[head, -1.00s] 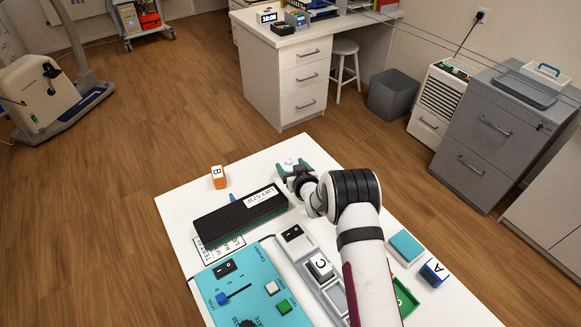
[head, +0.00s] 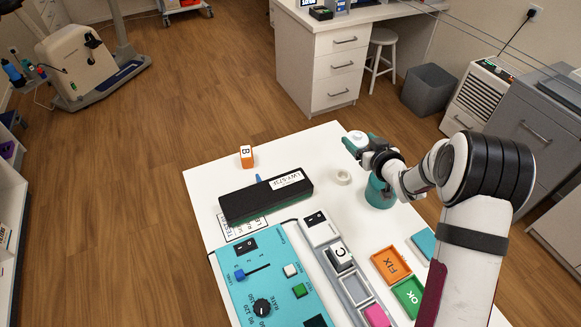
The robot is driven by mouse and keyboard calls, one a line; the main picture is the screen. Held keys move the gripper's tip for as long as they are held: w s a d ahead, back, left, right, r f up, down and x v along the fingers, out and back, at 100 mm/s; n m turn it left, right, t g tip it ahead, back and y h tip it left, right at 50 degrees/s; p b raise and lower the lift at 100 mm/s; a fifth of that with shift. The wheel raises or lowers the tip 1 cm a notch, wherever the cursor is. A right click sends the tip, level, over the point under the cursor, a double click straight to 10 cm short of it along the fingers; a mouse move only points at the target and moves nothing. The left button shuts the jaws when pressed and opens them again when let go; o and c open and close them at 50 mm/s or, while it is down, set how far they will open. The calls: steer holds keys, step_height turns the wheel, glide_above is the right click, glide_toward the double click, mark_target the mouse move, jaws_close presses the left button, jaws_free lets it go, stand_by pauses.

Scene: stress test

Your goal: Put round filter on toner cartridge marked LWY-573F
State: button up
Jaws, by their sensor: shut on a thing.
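The toner cartridge (head: 262,200) is a long black box lying on the white table. Its white label reads roughly LWY-573F, with the last character hard to make out. My gripper (head: 356,143), with teal fingers, is raised near the table's far right edge, apart from the cartridge and to its right. It is shut on a small white round piece (head: 357,135), which looks like the round filter. The fingers hide part of it. The top of the cartridge looks bare.
A white ring (head: 343,177) and a teal round jar (head: 380,193) stand below my gripper. An orange-and-white B block (head: 246,157) is behind the cartridge. A teal control panel (head: 268,285), a C block (head: 340,254), and orange FIX (head: 391,264) and green OK (head: 410,296) trays lie nearer.

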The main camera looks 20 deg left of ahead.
steer(key=s+a+r+n+g+y, duration=0.2)
steer(key=s+a+n, duration=0.1)
steer(key=s+a, duration=0.3)
steer(key=s+a+r+n+g+y, duration=0.2)
steer(key=s+a+g+y, duration=0.1)
steer(key=s, duration=0.5)
glide_above(268, 192)
steer(key=shift+h, duration=0.3)
steer(key=f, duration=0.6)
steer(key=shift+d+f, duration=0.2)
steer(key=shift+d, duration=0.05)
steer(key=shift+t, duration=0.3)
steer(key=f, duration=0.4)
steer(key=shift+a, duration=0.25)
steer(key=shift+f, duration=0.15)
steer(key=shift+f, duration=0.1)
steer(key=o, duration=1.2)
steer(key=shift+o, duration=0.2)
